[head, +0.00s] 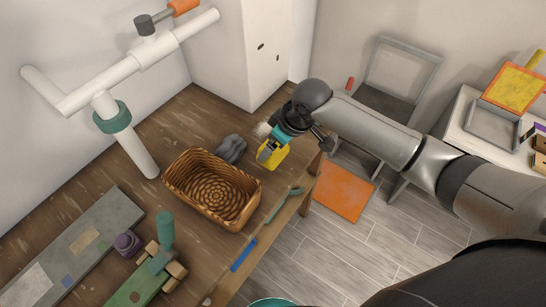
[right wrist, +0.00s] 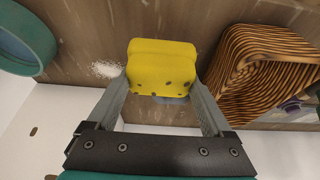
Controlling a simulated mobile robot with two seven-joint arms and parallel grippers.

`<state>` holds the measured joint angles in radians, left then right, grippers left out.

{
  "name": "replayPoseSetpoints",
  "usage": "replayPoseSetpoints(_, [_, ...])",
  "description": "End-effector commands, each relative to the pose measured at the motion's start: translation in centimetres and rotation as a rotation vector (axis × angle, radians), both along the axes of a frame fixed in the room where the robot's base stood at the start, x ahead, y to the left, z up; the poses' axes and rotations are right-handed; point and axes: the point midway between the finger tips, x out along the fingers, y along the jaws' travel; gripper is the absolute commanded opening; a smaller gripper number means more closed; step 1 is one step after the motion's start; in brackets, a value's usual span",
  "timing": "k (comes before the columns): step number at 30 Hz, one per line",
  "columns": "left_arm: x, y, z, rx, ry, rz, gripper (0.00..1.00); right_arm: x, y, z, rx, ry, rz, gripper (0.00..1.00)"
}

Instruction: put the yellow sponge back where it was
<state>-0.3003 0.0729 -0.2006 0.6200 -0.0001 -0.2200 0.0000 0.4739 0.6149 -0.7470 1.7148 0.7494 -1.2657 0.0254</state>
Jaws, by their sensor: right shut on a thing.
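The yellow sponge (head: 273,154) is in my right gripper (head: 274,148), near the right edge of the wooden table (head: 185,118). In the right wrist view the sponge (right wrist: 162,65) sits between the two grey fingertips (right wrist: 160,92), its spotted face toward the camera. I cannot tell whether the sponge touches the table top. A patch of white crumbs (head: 262,130) lies beside the gripper; it also shows in the right wrist view (right wrist: 105,70). My left gripper is not in view.
A wicker basket (head: 180,188) stands left of the sponge, with a dark grey lump (head: 231,149) between them. A white pipe stand (head: 135,150) is behind. A green-handled tool (head: 283,205) and blue strip (head: 243,255) lie along the table's front edge. An orange mat (head: 342,192) is on the floor.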

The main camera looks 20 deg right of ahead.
Motion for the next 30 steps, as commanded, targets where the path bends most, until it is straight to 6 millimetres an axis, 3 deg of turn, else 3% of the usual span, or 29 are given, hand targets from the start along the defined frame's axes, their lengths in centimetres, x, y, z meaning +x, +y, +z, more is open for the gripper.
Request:
replayPoseSetpoints(12, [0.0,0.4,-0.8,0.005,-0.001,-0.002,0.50,0.0,0.0,-4.9,0.001,-0.001,-0.001,0.40])
replayPoseSetpoints(24, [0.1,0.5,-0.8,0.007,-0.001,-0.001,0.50,0.0,0.0,-5.3,0.001,-0.001,-0.001,0.40])
replayPoseSetpoints(25, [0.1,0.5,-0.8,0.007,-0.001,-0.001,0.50,0.0,0.0,-5.4,0.000,0.000,-0.001,0.86])
replayPoseSetpoints(30, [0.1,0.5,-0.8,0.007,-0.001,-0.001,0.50,0.0,0.0,-5.4,0.000,0.000,-0.001,1.00])
